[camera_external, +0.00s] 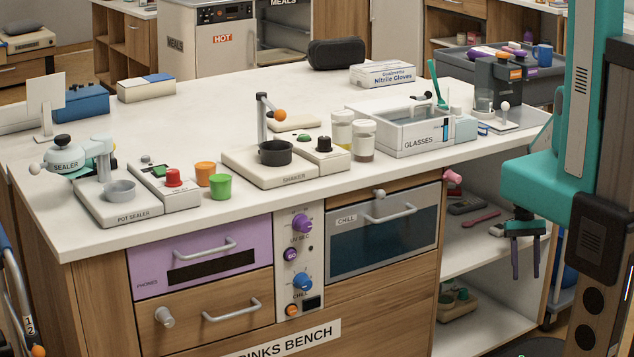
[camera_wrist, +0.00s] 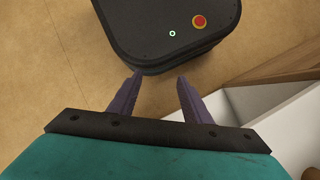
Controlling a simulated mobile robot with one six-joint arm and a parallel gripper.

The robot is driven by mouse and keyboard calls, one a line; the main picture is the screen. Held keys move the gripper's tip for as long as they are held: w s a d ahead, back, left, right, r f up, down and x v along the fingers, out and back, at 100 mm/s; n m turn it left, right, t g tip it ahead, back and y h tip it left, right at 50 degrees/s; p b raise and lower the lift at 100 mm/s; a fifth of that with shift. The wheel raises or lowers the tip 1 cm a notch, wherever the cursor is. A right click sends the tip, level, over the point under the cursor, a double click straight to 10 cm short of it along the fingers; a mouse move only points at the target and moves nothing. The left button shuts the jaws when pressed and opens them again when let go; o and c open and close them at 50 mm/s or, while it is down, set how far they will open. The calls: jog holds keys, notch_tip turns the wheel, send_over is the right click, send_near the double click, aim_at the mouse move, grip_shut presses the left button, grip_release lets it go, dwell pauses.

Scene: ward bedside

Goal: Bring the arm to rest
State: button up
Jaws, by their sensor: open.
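My gripper (camera_external: 526,258) hangs at the right in the external view, pointing down beside the open shelves of the bench. Its two dark purple fingers are apart with nothing between them. In the wrist view, my gripper (camera_wrist: 157,95) also shows open and empty, above the floor. My teal arm stands at the right edge of the external view.
The bench top (camera_external: 300,90) carries a pot sealer (camera_external: 115,205), a shaker (camera_external: 275,165), a glasses box (camera_external: 405,132) and several cups and jars. Open shelves (camera_external: 480,255) lie left of my gripper. Bare floor (camera_wrist: 50,60) shows in the wrist view.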

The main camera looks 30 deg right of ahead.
jog(key=s+a+r+n+h, duration=0.1)
jog(key=s+a+n, duration=0.1)
jog(key=a, duration=0.6)
jog(key=s+a+r+n+h+p, duration=0.1)
jog(key=s+a+r+n, duration=0.1)
jog(key=a+n, duration=0.3)
jog(key=shift+s+a+r+g+h, duration=0.25)
jog(key=shift+s+a+g+h, duration=0.2)
jog(key=shift+a, duration=1.45)
